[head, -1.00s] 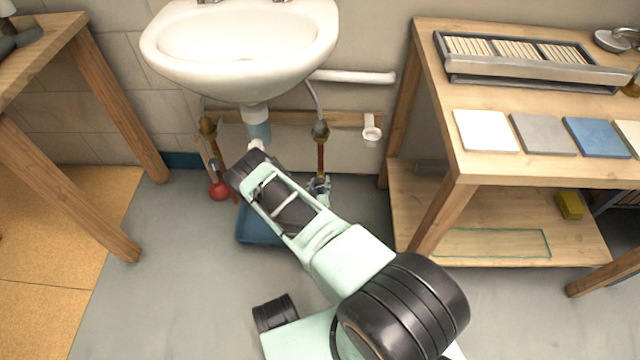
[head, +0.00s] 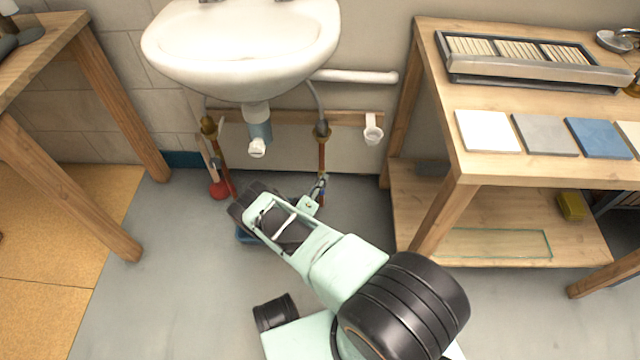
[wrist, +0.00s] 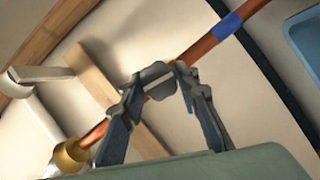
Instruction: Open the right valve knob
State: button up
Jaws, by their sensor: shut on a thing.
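The right copper pipe (head: 321,158) runs down under the sink, and it also shows in the wrist view (wrist: 205,48) with a blue band. In the wrist view a grey valve knob (wrist: 152,80) sits at this pipe, between my fingers. My gripper (wrist: 158,92) is shut on the knob, with one finger on each side of it. In the head view my gripper (head: 315,195) is small and low at the right pipe, partly hidden by my wrist. The knob's turn angle is hard to tell.
The white sink (head: 240,50) hangs above, with a white drain trap (head: 257,147) below. A red object (head: 222,188) is by the left pipe. A blue tray (head: 243,236) lies behind my arm. Wooden benches stand left (head: 110,95) and right (head: 440,95).

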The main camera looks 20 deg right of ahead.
jog(key=shift+n+h, duration=0.3)
jog(key=shift+n, duration=0.2)
jog(key=o, duration=1.2)
jog(key=shift+c, duration=0.2)
jog(key=v, duration=1.2)
jog(key=shift+w, duration=0.1)
